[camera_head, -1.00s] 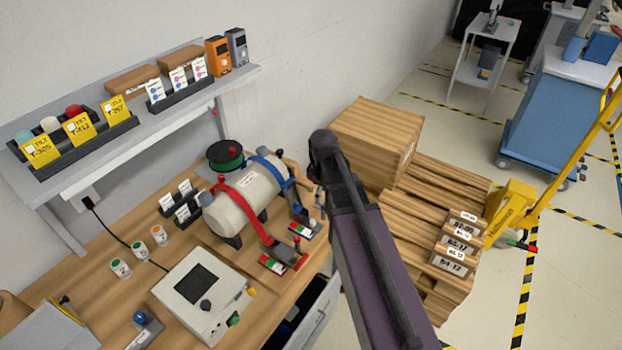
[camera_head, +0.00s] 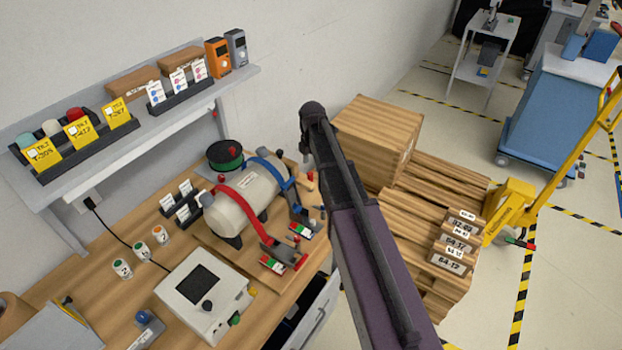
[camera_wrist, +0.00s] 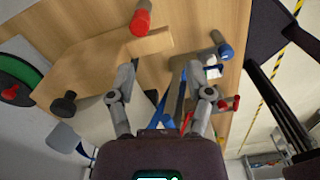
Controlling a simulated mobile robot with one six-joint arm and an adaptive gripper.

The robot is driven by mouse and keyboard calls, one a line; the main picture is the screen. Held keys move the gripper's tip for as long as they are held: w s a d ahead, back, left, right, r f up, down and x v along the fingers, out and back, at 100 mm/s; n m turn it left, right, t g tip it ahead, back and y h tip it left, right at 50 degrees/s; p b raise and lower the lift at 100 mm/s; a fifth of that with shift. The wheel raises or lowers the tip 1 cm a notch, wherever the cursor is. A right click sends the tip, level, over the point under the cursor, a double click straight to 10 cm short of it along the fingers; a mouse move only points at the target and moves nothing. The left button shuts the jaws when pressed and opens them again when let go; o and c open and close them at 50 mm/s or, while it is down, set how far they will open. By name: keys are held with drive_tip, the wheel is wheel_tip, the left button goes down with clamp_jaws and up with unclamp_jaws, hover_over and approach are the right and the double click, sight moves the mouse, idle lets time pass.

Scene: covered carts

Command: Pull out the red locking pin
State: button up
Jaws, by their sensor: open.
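In the wrist view, a red-capped peg (camera_wrist: 141,18) stands at the top, beyond my fingertips. A blue-capped peg (camera_wrist: 225,52) is to its right, and more red parts (camera_wrist: 233,103) show lower right. In the head view, a small red cap (camera_head: 310,176) shows just beside my gripper (camera_head: 306,165). A red strap (camera_head: 236,194) and a blue strap cross a pale cylinder (camera_head: 238,212). I cannot tell for certain which red part is the locking pin. My gripper, also in the wrist view (camera_wrist: 160,80), is open; its fingers are apart and nothing shows held.
A white control box (camera_head: 230,310) stands on the wooden bench before the cylinder. A green spool (camera_head: 225,156) is behind it, and a shelf (camera_head: 150,125) runs along the wall. An open drawer (camera_head: 320,310) juts below.

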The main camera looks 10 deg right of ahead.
sight(310, 173)
drive_tip(key=shift+w+r+n, duration=0.2)
drive_tip(key=shift+w+n, duration=1.15)
drive_tip(key=shift+n, duration=0.05)
drive_tip(key=shift+f, duration=0.1)
wheel_tip(310, 173, down, 9)
drive_tip(key=b, duration=0.8)
drive_tip(key=shift+b, duration=0.4)
idle(0.3)
clamp_jaws()
drive_tip(key=shift+r+p, duration=0.35)
drive_tip(key=shift+r, duration=0.05)
drive_tip(key=shift+r+p, duration=0.35)
drive_tip(key=shift+r, duration=0.05)
